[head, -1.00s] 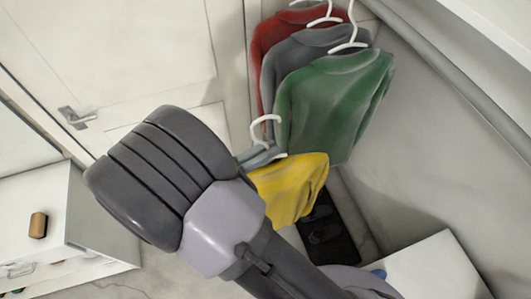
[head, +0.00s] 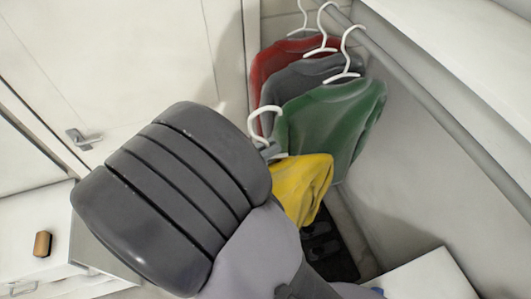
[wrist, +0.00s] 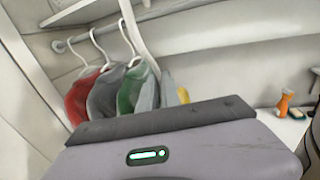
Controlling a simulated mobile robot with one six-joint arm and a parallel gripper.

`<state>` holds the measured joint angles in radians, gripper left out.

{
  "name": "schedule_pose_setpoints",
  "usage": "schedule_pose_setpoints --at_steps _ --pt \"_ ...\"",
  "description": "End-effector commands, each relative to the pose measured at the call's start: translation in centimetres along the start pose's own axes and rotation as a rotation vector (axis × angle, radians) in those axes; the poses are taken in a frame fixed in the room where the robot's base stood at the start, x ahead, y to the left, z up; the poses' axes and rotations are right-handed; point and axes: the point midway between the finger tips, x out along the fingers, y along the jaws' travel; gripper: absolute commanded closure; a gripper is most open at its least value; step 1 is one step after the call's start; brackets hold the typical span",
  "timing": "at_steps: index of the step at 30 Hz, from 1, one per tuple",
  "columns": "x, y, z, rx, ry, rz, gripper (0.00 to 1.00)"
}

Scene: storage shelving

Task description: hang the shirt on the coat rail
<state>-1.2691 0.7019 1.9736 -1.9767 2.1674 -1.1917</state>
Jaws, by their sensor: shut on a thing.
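The yellow shirt (head: 304,187) hangs on a white hanger (head: 264,122) in the middle of the head view. My gripper (head: 271,151) is shut on this hanger just below its hook; my dark wrist partly hides the grip and the shirt. The hook is apart from the coat rail (head: 433,104), which runs along the right wall. In the wrist view, the gripper (wrist: 163,93) shows beyond my wrist housing with a sliver of yellow shirt (wrist: 183,96). The rail's far end (wrist: 60,45) shows at upper left there.
A green shirt (head: 335,118), a grey shirt (head: 290,83) and a red shirt (head: 268,62) hang on the rail behind the yellow one. Dark shoes (head: 322,240) lie below. A white cabinet (head: 35,215) stands left, and the rail's nearer stretch is bare.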

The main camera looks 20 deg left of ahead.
Motion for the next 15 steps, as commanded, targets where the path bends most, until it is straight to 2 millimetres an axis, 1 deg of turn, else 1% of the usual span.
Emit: schedule_pose_setpoints --at_steps 1,9,12,15 --pt "0.0 0.0 0.8 0.001 0.0 0.0 1.0" --pt "0.0 0.0 3.8 0.001 0.001 0.0 1.0" --pt "1.1 -0.3 3.2 0.0 0.0 -0.003 1.0" --pt "2.2 -0.6 3.1 0.0 0.001 -0.003 1.0"
